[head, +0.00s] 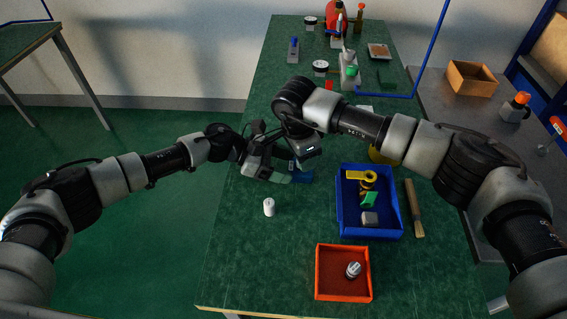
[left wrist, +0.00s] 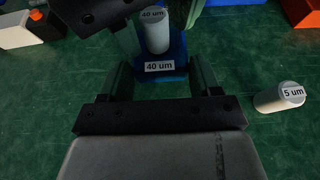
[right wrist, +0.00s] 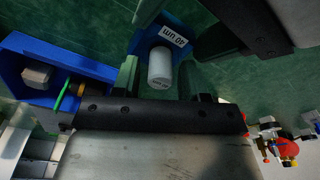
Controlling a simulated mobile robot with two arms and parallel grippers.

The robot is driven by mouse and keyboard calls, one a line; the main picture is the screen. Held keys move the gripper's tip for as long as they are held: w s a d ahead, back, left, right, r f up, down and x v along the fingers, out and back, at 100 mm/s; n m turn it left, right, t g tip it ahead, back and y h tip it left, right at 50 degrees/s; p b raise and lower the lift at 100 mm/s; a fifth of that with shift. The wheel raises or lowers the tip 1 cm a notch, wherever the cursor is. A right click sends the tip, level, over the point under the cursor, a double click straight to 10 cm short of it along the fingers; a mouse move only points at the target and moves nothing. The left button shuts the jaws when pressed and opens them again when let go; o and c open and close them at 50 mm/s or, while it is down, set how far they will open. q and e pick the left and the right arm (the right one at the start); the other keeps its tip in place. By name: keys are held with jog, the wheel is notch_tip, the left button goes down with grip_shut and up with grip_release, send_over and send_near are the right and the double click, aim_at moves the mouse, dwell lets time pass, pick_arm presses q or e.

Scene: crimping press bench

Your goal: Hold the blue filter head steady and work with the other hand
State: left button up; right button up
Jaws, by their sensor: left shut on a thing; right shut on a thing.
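The blue filter head (head: 303,177) is low over the green bench, largely hidden by my grippers in the head view. In the left wrist view the filter head (left wrist: 174,52) shows a "40 um" label and lies between the fingers of my left gripper (left wrist: 160,70), shut on it. A white cartridge (left wrist: 157,38) marked "40 um" stands at the filter head. My right gripper (right wrist: 159,80) is shut on this cartridge (right wrist: 160,66). I cannot tell how far the cartridge sits in the head.
A blue bin (head: 370,230) holds yellow, green and grey parts. A red tray (head: 325,287) holds a pale cartridge-like piece (head: 353,269). A wooden-handled brush (head: 413,205) lies right of the bin. Bottles and jars stand at the far end. The bench's near left is clear.

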pick_arm(q)
jog(key=shift+s+f, duration=0.15)
pick_arm(e)
jog(key=shift+f, duration=0.15)
jog(key=o, duration=1.1)
pick_arm(q)
jog(key=shift+s+d, duration=0.1)
pick_arm(e)
jog(key=shift+o, duration=0.2)
